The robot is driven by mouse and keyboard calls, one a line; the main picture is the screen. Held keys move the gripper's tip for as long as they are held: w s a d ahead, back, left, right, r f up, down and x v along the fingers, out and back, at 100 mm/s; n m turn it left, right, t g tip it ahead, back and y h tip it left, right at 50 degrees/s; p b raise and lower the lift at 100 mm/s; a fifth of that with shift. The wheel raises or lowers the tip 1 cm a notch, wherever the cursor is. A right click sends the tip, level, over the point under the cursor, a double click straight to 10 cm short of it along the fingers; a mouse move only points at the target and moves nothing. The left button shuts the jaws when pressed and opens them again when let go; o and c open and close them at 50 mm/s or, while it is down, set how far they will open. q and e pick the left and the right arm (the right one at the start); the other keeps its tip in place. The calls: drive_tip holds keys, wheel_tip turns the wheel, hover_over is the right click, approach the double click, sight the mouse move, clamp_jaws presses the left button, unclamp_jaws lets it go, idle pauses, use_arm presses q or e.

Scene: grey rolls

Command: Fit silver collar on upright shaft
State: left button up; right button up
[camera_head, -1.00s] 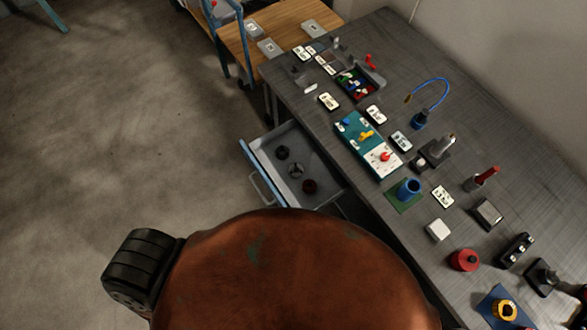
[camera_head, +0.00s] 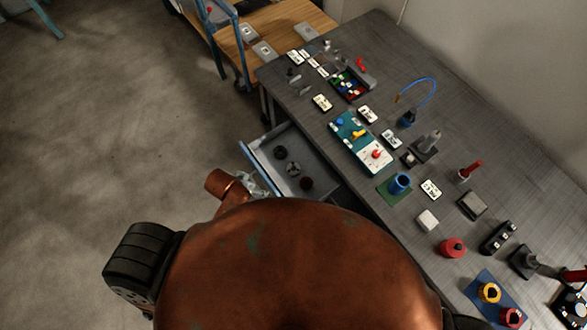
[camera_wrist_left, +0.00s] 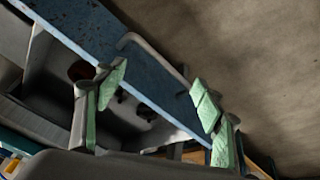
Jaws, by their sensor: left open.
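The silver collar (camera_head: 293,168) lies in the open drawer (camera_head: 329,190), between a black ring (camera_head: 280,152) and a dark red ring (camera_head: 306,183). A grey upright shaft (camera_head: 430,140) stands on a dark base on the bench. My left gripper (camera_wrist_left: 158,78) is open and empty, over the drawer's blue front. In the head view it (camera_head: 252,186) shows beside the drawer handle, partly hidden by my own body. In the left wrist view the dark red ring (camera_wrist_left: 80,71) shows behind one finger; I cannot pick out the collar there. My right gripper is out of view.
The grey bench (camera_head: 480,120) carries several fixtures, including a blue cup (camera_head: 400,184), a red-topped post (camera_head: 470,170), a white block (camera_head: 427,220) and a red round part (camera_head: 453,247). A wooden table (camera_head: 275,28) stands beyond. The floor to the left is clear.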

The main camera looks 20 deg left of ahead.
use_arm(q)
drive_tip(key=w+d+m, duration=0.1)
drive_tip(key=w+d, duration=0.2)
drive_tip(key=d, duration=0.2)
drive_tip(key=w+d+m+g+h, duration=0.1)
drive_tip(key=w+d, duration=0.2)
drive_tip(key=d, duration=0.2)
drive_tip(key=w+d+g, duration=0.1)
drive_tip(key=w+d, duration=0.2)
drive_tip(key=d, duration=0.3)
drive_tip(key=shift+d+r+m+h, duration=0.1)
drive_tip(key=shift+r+m+h, duration=0.2)
drive_tip(key=shift+m, duration=0.1)
drive_tip(key=w+f+g+y, duration=0.1)
drive_tip(key=w+f, duration=0.1)
drive_tip(key=w, duration=0.1)
drive_tip(key=n+y, duration=0.2)
approach(293, 171)
drive_tip(key=shift+g, duration=0.4)
drive_tip(key=f, duration=0.4)
drive_tip(key=w+f+b, duration=0.1)
drive_tip(key=f, duration=0.1)
drive_tip(key=shift+d+f, duration=0.1)
drive_tip(key=shift+f, duration=0.3)
drive_tip(key=shift+c, duration=0.6)
drive_tip(key=c, duration=1.4)
